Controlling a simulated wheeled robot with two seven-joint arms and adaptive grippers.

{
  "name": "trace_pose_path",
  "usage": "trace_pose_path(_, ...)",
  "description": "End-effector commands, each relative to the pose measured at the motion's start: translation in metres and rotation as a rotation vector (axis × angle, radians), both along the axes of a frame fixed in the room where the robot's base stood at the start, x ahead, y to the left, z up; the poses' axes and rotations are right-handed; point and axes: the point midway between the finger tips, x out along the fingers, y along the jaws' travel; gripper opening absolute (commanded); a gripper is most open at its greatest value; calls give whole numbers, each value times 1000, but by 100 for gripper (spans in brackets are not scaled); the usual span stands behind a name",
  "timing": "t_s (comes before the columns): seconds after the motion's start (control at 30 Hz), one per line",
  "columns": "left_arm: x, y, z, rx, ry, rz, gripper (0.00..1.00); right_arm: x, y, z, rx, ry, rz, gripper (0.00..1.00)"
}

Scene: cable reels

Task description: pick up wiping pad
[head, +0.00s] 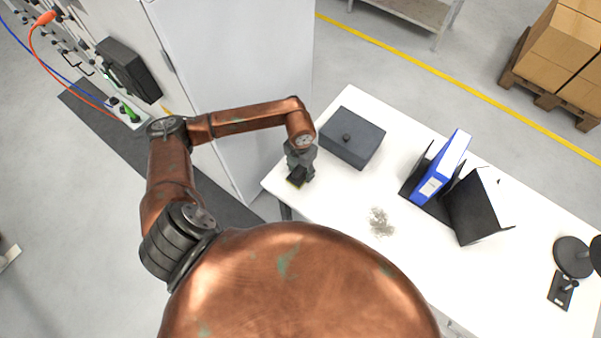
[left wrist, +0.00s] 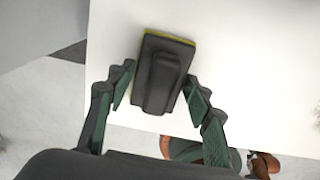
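The wiping pad (left wrist: 165,72) is a dark block with a raised grip and a yellow-green edge. It lies on the white table (left wrist: 240,60) near the table's edge. In the head view the pad (head: 296,181) shows just below my left gripper (head: 300,168), partly hidden by it. In the left wrist view my left gripper (left wrist: 160,82) is open. Its green-padded fingers stand on either side of the pad's near part, with gaps visible.
A dark lidded box (head: 352,138) stands close behind and right of my left gripper. Grey debris (head: 381,222) lies mid-table. A blue binder (head: 443,166) in a black holder, an open black folder (head: 478,207) and a black stand (head: 572,257) are farther right. A grey cabinet (head: 235,80) stands left of the table.

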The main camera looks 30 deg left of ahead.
Motion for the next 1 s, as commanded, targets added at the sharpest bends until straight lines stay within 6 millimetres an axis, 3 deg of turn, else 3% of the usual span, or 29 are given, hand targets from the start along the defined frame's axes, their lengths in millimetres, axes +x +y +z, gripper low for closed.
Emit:
trace_pose_path(0.33, 0, 0, 0, 0, 0, 0, 21, -1, 0, 0, 0, 2, 0, 55)
trace_pose_path(0.67, 0, 0, 4, 0, -1, 0, 21, 2, -1, 0, -1, -2, 1, 55)
trace_pose_path(0.9, 1, 1, 31, 1, -4, -1, 21, 3, -1, 1, -1, -3, 1, 55)
trace_pose_path(1.0, -13, -6, 49, 1, -3, -5, 21, 3, -1, 3, -2, -4, 1, 55)
